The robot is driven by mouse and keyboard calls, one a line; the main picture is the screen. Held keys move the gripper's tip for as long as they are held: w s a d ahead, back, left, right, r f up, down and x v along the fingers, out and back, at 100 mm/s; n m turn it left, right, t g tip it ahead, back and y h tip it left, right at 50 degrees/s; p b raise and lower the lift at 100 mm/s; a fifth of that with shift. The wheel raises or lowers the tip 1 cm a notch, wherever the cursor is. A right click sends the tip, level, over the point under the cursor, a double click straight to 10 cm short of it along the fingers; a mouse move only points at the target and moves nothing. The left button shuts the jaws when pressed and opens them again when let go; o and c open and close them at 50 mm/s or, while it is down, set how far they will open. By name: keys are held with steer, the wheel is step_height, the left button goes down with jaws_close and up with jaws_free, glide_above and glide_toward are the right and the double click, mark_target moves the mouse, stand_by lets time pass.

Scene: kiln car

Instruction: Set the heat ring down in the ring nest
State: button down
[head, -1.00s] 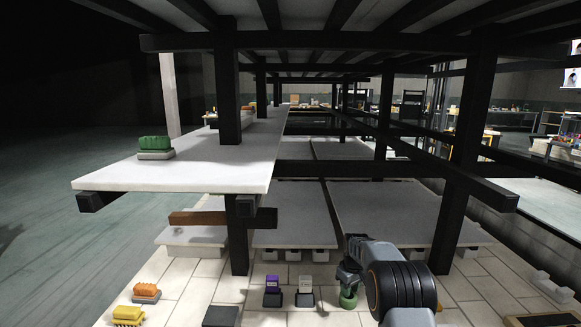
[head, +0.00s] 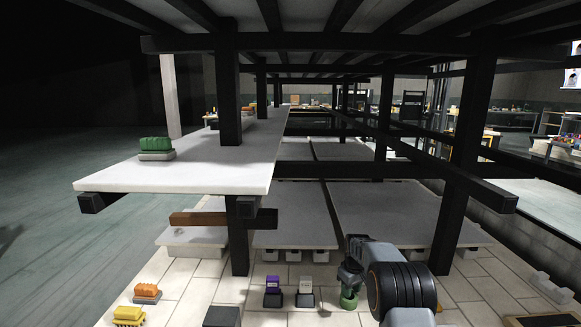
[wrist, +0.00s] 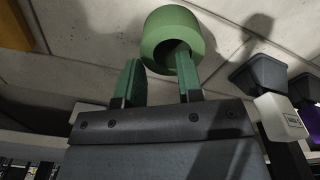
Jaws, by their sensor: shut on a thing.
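The heat ring is a thick green ring (wrist: 160,24) with a round hole, at the top middle of the wrist view. My gripper (wrist: 158,62) is shut on its wall, with the right green finger reaching into the hole and the left finger outside. In the head view the green ring (head: 349,302) hangs under my gripper (head: 350,281) at the lower middle, low over the pale tiles. Whether it touches the tiles cannot be told. I cannot pick out the ring nest in either view.
A purple block (head: 273,284) and a white block (head: 305,284) stand on dark bases left of the ring. An orange block (head: 146,290), a yellow block (head: 128,313) and a dark box (head: 222,316) lie further left. A dark post (head: 450,215) rises right of my arm.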

mark_target(354, 297)
steer(key=f, duration=0.1)
steer(key=s+f, duration=0.1)
steer(key=d+f, duration=0.1)
steer(key=shift+s+g, duration=0.15)
steer(key=shift+g, duration=0.25)
steer(key=shift+w+d+r+p, duration=0.2)
steer(key=shift+w+r+p, duration=0.25)
steer(key=shift+p, duration=0.3)
steer(key=shift+r, duration=0.15)
steer(key=shift+w+d+r+p, duration=0.2)
steer(key=shift+w+r+p, duration=0.05)
steer(key=shift+w+p, duration=0.25)
steer(key=shift+w+a+r+p, duration=0.2)
steer(key=shift+w+r+p, duration=0.2)
steer(key=shift+w+p, duration=0.1)
steer(key=r, duration=0.1)
steer(key=r+p, duration=0.1)
steer(key=shift+s+a+r, duration=0.2)
steer(key=shift+s+r, duration=0.05)
steer(key=shift+r, duration=0.1)
steer(key=shift+s+d+r+p, duration=0.1)
steer(key=shift+r+p, duration=0.25)
steer(key=shift+r, duration=0.1)
steer(key=c, duration=1.8)
jaws_free()
